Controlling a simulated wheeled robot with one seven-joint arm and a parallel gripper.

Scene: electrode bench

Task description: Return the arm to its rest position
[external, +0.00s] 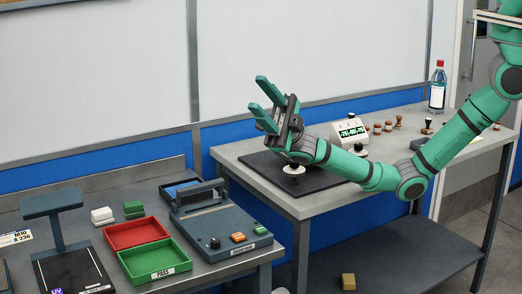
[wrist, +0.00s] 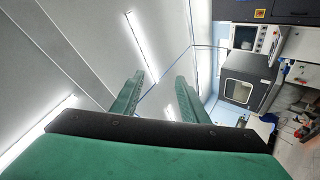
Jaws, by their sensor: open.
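My gripper (external: 262,102) is open and empty in the external view. Its two green fingers point up and to the left, apart from each other, above the black mat (external: 322,183) on the right-hand table. My arm reaches in from the right edge and bends low over that table before rising to the gripper. In the wrist view the two fingers (wrist: 157,95) also stand apart with nothing between them. That view looks toward the ceiling lights, with the room turned on its side.
A white-rimmed knob-topped item (external: 293,171) stands on the mat below the gripper. The left bench holds a red tray (external: 132,232), a green tray (external: 155,259) and a grey device (external: 222,225).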

